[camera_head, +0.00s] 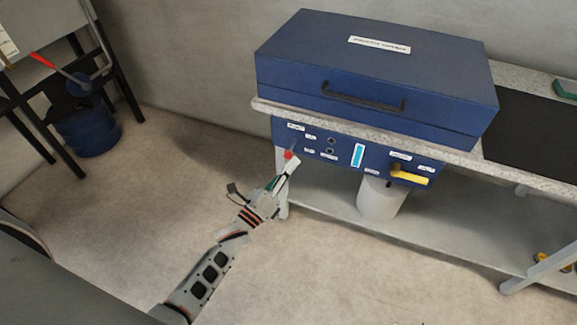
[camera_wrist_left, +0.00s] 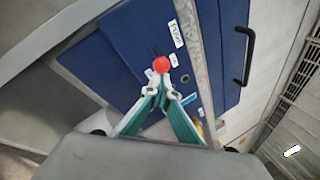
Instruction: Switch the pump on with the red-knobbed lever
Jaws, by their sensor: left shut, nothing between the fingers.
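The red knob (camera_head: 288,155) of the lever is at the left part of the blue control panel (camera_head: 345,158) under the worktop. My left gripper (camera_head: 290,164) is shut and empty, with its fingertips right by the knob. In the left wrist view the red knob (camera_wrist_left: 161,65) shows just beyond the closed fingertips (camera_wrist_left: 161,82). I cannot tell whether they touch it. The lever's stem is mostly hidden; a small dark piece shows behind the knob. My right gripper is not in view.
A big blue case (camera_head: 375,75) with a black handle stands on the speckled worktop (camera_head: 262,104) above the panel. A yellow handle (camera_head: 410,177) sticks out at the panel's right. A white cylinder (camera_head: 378,203) stands below. A table with a red-handled tool (camera_head: 44,60) is at left.

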